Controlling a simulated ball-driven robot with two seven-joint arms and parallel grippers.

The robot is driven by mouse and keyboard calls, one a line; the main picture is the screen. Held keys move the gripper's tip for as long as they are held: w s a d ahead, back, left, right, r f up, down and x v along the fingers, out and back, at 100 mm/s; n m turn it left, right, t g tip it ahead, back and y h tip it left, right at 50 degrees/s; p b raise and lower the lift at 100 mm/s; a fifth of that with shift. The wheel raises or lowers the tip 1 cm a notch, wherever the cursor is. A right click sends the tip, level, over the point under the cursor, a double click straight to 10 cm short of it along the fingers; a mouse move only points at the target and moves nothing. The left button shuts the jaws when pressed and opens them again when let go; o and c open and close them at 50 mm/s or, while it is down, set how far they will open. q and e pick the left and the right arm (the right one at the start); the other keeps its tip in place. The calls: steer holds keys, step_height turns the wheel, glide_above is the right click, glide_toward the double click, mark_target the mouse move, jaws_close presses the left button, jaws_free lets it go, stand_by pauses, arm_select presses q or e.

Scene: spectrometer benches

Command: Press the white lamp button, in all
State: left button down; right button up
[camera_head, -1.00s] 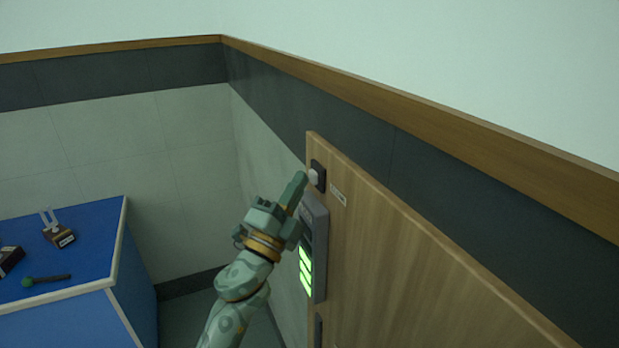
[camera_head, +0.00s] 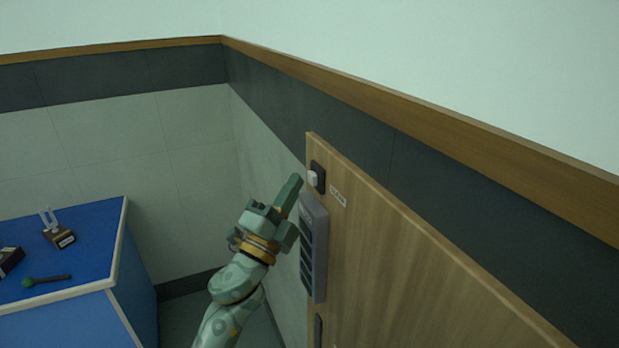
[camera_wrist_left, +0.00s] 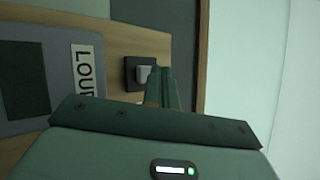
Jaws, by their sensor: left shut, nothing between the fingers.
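The white lamp button (camera_head: 313,177) sits on a dark square plate near the top left corner of a wooden panel. It also shows in the left wrist view (camera_wrist_left: 143,74), partly hidden by my fingers. My left gripper (camera_head: 293,184) is shut and empty. Its fingertips are just left of the button, with a small gap in the head view. In the wrist view the fingers (camera_wrist_left: 162,88) overlap the button's right side; I cannot tell the depth between them there. My right gripper is not in view.
A grey box with dark, unlit bars (camera_head: 313,248) is mounted below the button. A small label (camera_head: 338,196) is beside the button. A blue bench (camera_head: 60,255) at the left holds a tuning fork on a block (camera_head: 58,232) and a green-headed mallet (camera_head: 45,281).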

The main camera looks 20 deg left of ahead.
arm_select(q)
steer(key=shift+s+a, duration=0.15)
steer(key=s+a, duration=0.3)
steer(key=shift+s+a, duration=0.15)
steer(key=shift+s, duration=0.25)
stand_by(0.3)
stand_by(0.6)
